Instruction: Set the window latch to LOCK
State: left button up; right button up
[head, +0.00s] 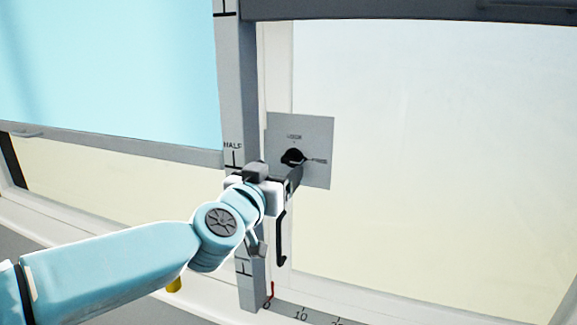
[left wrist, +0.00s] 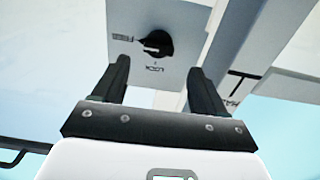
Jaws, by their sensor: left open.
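The window latch is a black rotary knob (head: 293,157) on a square grey plate (head: 318,135). LOCK is printed above the knob and FREE to its right in the head view. The knob's pointer is toward FREE. In the left wrist view the knob (left wrist: 155,44) appears beyond the fingertips, between them, with its pointer toward FREE and LOCK on the near side. My left gripper (head: 284,172) is just below and left of the knob in the head view. Its fingers (left wrist: 159,67) are open and empty, and seem apart from the knob. My right gripper is not in view.
A grey vertical window post (head: 231,70) with a HALF mark stands left of the plate. A black hooked handle (head: 281,240) hangs below my gripper. A numbered scale (head: 303,314) runs along the sill. The pale pane right of the plate is clear.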

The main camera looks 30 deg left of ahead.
aim_at(290, 159)
pick_arm(q)
jog(key=x, duration=0.5)
jog(key=shift+w, duration=0.3)
jog(key=shift+w+a, duration=0.15)
jog(key=shift+w, duration=0.3)
jog(key=shift+s+r, duration=0.1)
jog(key=shift+s, duration=0.05)
jog(key=c, duration=1.1)
